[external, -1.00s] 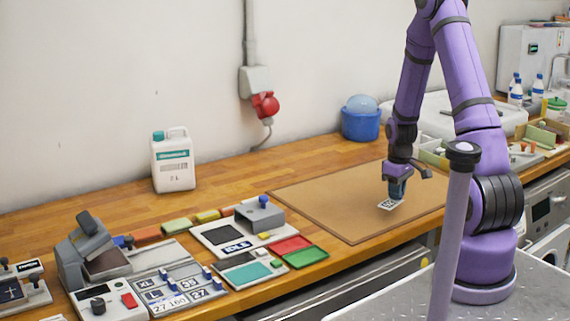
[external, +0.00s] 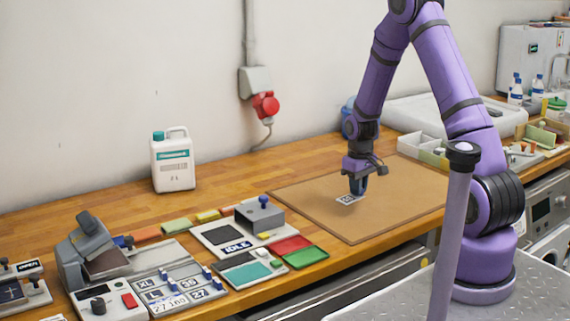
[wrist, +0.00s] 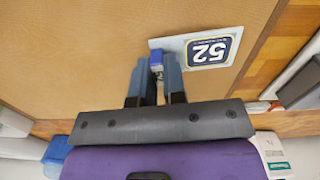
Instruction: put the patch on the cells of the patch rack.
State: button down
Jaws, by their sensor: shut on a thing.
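The patch (wrist: 195,48) is a pale card with a dark blue label reading 52, upside down in the wrist view, and a blue tab. My gripper (wrist: 157,68) is shut on the blue tab. In the external view the patch (external: 349,199) is under my gripper (external: 357,188), over the brown mat. How high it is above the mat is hard to tell. The patch rack (external: 205,294) is at the front left of the bench, well left of my gripper. It has several cells with marked patches, such as XL, 39 and 27, and blue tabs.
The brown mat (external: 310,193) is otherwise bare. Between it and the rack stand a grey device (external: 260,213) with a blue knob, and red (external: 291,246) and green (external: 305,258) trays. A grey press (external: 85,247) is beside the rack; a white jug (external: 172,162) stands by the wall.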

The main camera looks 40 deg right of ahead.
jog(key=shift+m, duration=0.6)
jog(key=w+a, duration=0.8)
jog(key=shift+w+a+r, duration=0.25)
jog(key=shift+w+a, duration=0.1)
jog(key=s+d, duration=0.9)
jog(key=d, duration=0.1)
jog(key=shift+f, duration=0.1)
jog(key=s+d, duration=0.2)
jog(key=s, duration=0.2)
jog(key=s+d, duration=0.3)
jog(key=s, duration=0.2)
jog(key=s+d, duration=0.2)
jog(key=s, duration=0.2)
jog(key=shift+s+d, duration=0.15)
jog(key=shift+s, duration=0.25)
send_over(391, 197)
jog(key=shift+d+f, duration=0.15)
jog(key=shift+f, duration=2.35)
jog(key=shift+f, duration=0.1)
jog(key=c, duration=1.6)
grip_release()
jog(key=o, duration=0.4)
